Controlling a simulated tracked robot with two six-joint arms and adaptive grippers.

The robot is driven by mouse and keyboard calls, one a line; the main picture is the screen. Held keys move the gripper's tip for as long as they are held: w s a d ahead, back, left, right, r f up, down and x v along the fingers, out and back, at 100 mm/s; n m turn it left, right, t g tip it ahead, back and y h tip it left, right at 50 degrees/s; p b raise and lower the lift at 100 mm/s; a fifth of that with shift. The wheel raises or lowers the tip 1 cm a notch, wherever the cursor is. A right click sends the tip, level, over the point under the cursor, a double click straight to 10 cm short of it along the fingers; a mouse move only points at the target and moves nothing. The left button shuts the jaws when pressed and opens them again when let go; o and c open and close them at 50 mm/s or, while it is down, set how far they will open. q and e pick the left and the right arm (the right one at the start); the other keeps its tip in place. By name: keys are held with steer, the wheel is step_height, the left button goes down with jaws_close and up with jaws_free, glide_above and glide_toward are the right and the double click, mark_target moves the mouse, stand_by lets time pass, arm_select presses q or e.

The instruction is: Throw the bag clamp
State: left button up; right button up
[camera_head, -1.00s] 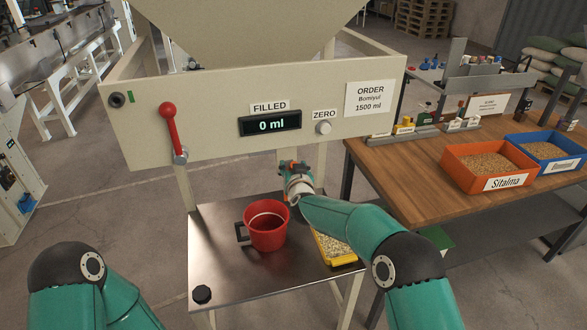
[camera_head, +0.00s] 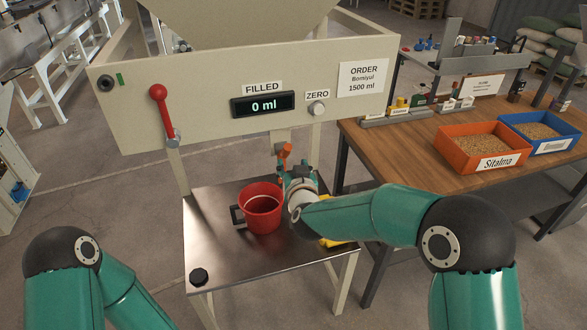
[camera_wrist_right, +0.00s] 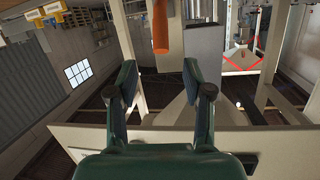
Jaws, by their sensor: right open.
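Nothing in view is labelled as the bag clamp. An orange handle (camera_head: 285,152) shows at the spout below the hopper panel; in the right wrist view an orange bar (camera_wrist_right: 160,27) hangs at the top, beyond the fingers. A red-knobbed lever (camera_head: 162,112) stands upright on the panel's left. My right gripper (camera_head: 297,178) is beneath the panel, just below the orange handle and above the steel table. In the right wrist view its two fingers (camera_wrist_right: 162,88) are apart with nothing between them. My left gripper is out of view.
A red bucket (camera_head: 262,209) stands on the steel table (camera_head: 225,257), left of my right gripper. A yellow tray (camera_head: 332,243) is mostly hidden by my right arm. The panel display (camera_head: 263,105) reads 0 ml. A wooden bench (camera_head: 400,178) with grain boxes is at right.

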steer(key=shift+s, duration=0.35)
steer(key=shift+c, duration=0.4)
